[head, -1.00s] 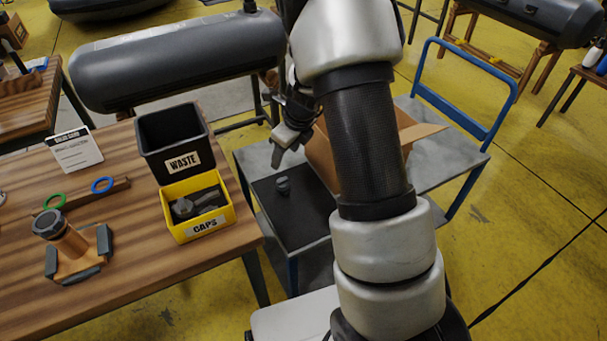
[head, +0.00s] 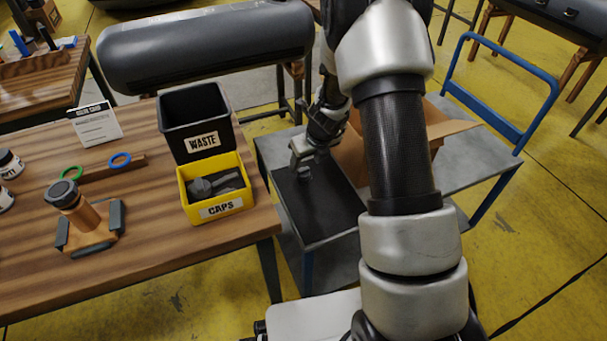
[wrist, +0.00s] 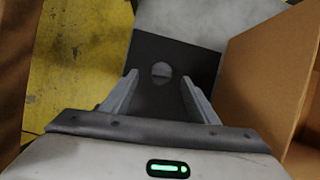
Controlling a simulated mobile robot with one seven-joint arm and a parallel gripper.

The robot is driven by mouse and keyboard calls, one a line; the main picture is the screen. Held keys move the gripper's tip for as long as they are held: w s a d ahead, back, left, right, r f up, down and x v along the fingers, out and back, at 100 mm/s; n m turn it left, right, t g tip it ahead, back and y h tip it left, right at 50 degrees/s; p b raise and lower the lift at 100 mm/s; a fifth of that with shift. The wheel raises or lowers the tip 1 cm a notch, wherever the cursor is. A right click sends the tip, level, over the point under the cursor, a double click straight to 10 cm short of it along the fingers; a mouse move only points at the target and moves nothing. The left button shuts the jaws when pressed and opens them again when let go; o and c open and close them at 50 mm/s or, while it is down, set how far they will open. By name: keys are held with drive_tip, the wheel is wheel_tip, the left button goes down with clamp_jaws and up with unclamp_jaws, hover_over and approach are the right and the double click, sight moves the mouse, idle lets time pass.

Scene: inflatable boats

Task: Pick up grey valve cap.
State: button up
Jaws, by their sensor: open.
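The grey valve cap (wrist: 161,70) rests on the dark mat (head: 325,208) of the cart. In the wrist view it shows as a small grey disc between and just beyond the fingertips. In the head view the cap (head: 304,174) is small and partly hidden by the gripper just above it. My gripper (head: 302,160) points down over the cap, and its fingers are spread in the wrist view (wrist: 159,82). Nothing is held. I cannot tell the exact height left between fingertips and cap.
A cardboard box (head: 352,152) stands on the cart close beside my gripper; its wall (wrist: 268,75) fills the wrist view's right side. On the wooden table are a yellow CAPS bin (head: 219,209) holding dark parts, a black WASTE bin (head: 197,150) and a valve stand (head: 88,240).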

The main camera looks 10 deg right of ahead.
sight(304, 170)
drive_tip(key=b+x, duration=0.2)
drive_tip(key=x, duration=0.3)
drive_tip(key=shift+s+d+f, duration=0.15)
drive_tip(key=shift+d, duration=0.05)
drive_tip(key=c, duration=1)
